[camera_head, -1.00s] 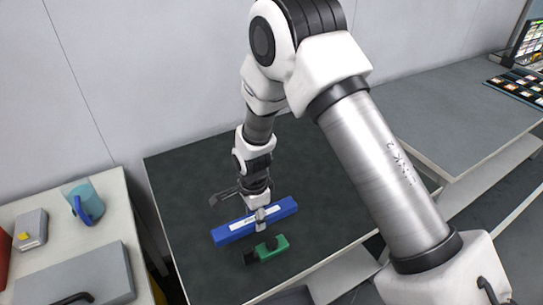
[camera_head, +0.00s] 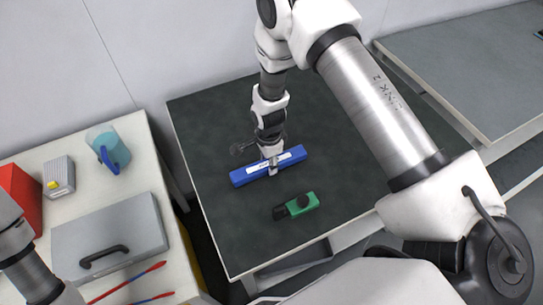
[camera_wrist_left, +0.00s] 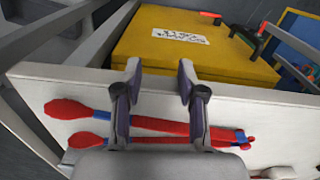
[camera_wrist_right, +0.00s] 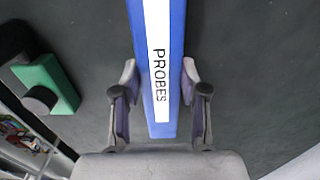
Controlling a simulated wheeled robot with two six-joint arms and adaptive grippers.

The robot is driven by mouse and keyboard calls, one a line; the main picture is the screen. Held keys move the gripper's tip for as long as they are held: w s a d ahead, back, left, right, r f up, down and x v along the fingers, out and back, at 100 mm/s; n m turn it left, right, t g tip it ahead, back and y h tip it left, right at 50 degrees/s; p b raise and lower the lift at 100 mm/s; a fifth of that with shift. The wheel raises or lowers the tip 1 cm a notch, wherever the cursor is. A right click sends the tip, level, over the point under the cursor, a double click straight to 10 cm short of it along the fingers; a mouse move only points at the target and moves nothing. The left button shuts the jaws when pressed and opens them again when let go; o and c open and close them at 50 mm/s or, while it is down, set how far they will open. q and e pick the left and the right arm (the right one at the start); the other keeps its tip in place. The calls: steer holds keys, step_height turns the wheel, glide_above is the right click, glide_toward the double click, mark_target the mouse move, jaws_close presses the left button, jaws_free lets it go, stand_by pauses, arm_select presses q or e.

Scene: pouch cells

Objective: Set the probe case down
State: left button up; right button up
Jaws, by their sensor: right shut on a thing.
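The probe case is a long blue box with a white label reading PROBES. In the head view the probe case (camera_head: 240,178) is at or just above the dark table top; I cannot tell whether it touches. My right gripper (camera_head: 272,168) points down over its middle and is shut on it. In the right wrist view the case (camera_wrist_right: 152,25) runs between the two fingers (camera_wrist_right: 160,85). My left gripper (camera_wrist_left: 160,80) is open and empty, above the edge of a white table, and its fingers are outside the head view.
A green and black device (camera_head: 306,202) lies on the dark table (camera_head: 345,120) near the case. The left table holds a grey case (camera_head: 110,230), a teal mug (camera_head: 115,150) and red-handled tools (camera_wrist_left: 90,125). A yellow box (camera_wrist_left: 190,50) shows beyond the white edge. The dark table is otherwise mostly clear.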

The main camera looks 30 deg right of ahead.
steer(key=shift+f, duration=0.45)
steer(key=shift+f, duration=0.1)
steer(key=shift+f, duration=0.15)
steer(key=o, duration=1.2)
